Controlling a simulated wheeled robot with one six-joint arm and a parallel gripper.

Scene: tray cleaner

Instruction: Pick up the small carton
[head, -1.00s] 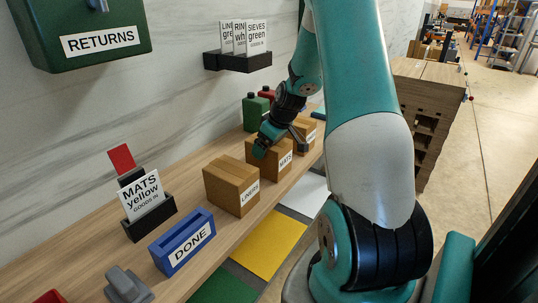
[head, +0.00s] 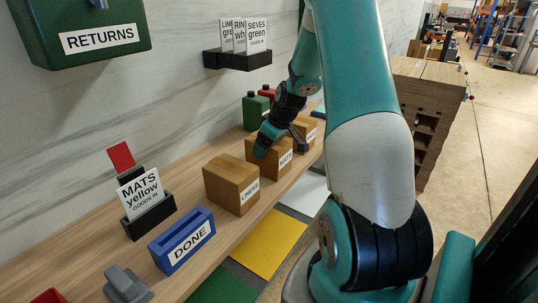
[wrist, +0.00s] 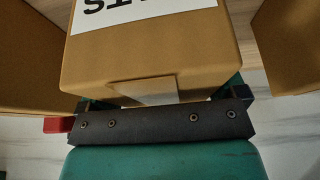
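The brown carton marked MATS (head: 263,161) stands on the wooden shelf in the head view, between two other cartons. My gripper (head: 281,140) is over its top, with one finger part at its left side and a dark one toward its right. In the wrist view the carton (wrist: 150,62) fills the space between my gripper's fingers (wrist: 160,100), which show at its two lower corners. A pale tab of tape hangs over its near edge. I cannot tell whether the fingers press on it. The carton looks upright and still on the shelf.
A LINERS carton (head: 231,186) stands nearer, and another carton (head: 309,129) stands just beyond. Green and red canisters (head: 255,110) are behind. A blue DONE holder (head: 182,240) and a MATS yellow card (head: 142,194) are nearer on the shelf. Coloured mats lie below the shelf's edge.

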